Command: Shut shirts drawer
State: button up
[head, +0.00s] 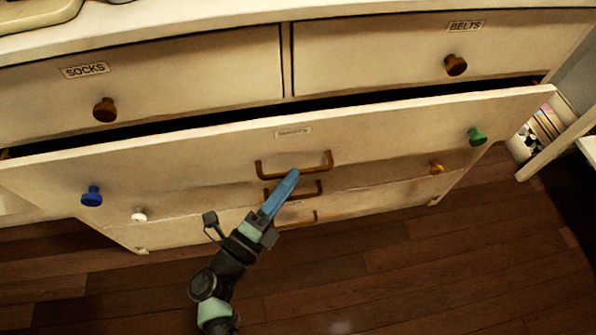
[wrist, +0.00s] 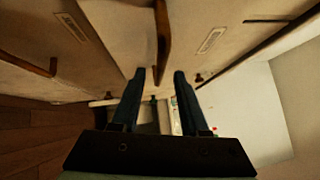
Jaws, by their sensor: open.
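The wide drawer (head: 200,165) below the socks and belts drawers stands partly open, with a dark gap along its top edge. Its small label (head: 293,132) is too blurred to read surely. Its brown bar handle (head: 295,166) is at the middle of its front. My gripper (head: 294,172) is at the lower edge of this handle; contact cannot be told. In the wrist view, my gripper (wrist: 158,74) has its two blue fingers apart. A brown bar handle (wrist: 162,42) shows just beyond the fingertips, in line with the space between them.
The socks drawer (head: 45,100) and belts drawer (head: 375,50) above look shut. Blue (head: 91,196) and green (head: 477,136) knobs stick out at the sides. Lower handles sit below my gripper. A white shelf (head: 560,140) stands at right. Wooden floor (head: 400,280) in front is clear.

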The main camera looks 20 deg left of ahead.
jog(key=shift+x, duration=1.7)
grip_shut()
jog(key=shift+a, duration=0.1)
